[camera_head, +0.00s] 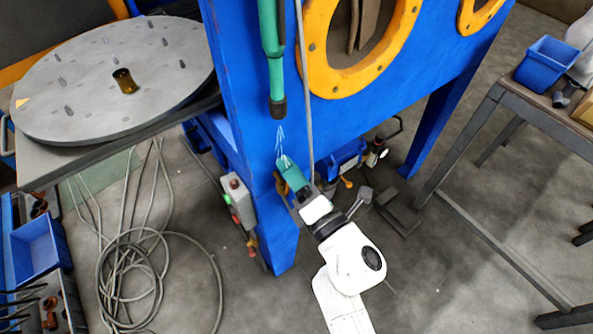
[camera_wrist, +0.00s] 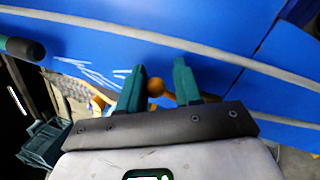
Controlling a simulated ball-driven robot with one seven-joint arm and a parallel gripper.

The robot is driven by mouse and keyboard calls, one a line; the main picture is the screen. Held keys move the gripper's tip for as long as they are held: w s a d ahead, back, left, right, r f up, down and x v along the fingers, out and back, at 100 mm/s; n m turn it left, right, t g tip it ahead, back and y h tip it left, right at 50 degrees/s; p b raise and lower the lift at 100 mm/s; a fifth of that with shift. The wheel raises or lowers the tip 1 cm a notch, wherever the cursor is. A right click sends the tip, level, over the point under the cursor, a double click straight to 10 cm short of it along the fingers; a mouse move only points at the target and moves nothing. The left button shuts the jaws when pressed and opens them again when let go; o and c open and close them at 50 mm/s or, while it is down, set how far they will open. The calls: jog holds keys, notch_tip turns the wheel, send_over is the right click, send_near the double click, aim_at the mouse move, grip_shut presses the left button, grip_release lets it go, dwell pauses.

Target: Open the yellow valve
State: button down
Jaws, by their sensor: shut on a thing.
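The yellow valve (camera_wrist: 155,87) shows in the wrist view as a small round orange-yellow part between the two green fingers of my gripper (camera_wrist: 160,74). The fingers stand a little apart, shut on it. In the head view my gripper (camera_head: 291,172) is at the lower front of the blue cabinet (camera_head: 260,140), near its left leg. There the gripper hides most or all of the valve, and I cannot tell how far it is turned.
A grey control box (camera_head: 238,200) with buttons is left of my gripper. A green blast hose (camera_head: 274,60) hangs above. A round turntable (camera_head: 110,85) is at left, and coiled cable (camera_head: 150,270) lies on the floor. A workbench (camera_head: 490,110) stands at right.

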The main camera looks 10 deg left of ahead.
jog(key=shift+s+a+f+n+g, duration=0.15)
jog(key=shift+s+a+n+g, duration=0.15)
jog(key=shift+s+a+n, duration=0.25)
jog(key=shift+f, duration=0.1)
jog(key=c, duration=0.7)
grip_release()
jog(key=shift+w, duration=0.1)
jog(key=shift+c, duration=0.2)
jog(key=shift+s+d, duration=0.25)
jog(key=shift+d, duration=0.15)
jog(key=v, duration=1)
jog(key=shift+f, duration=0.2)
jog(key=shift+w, duration=0.1)
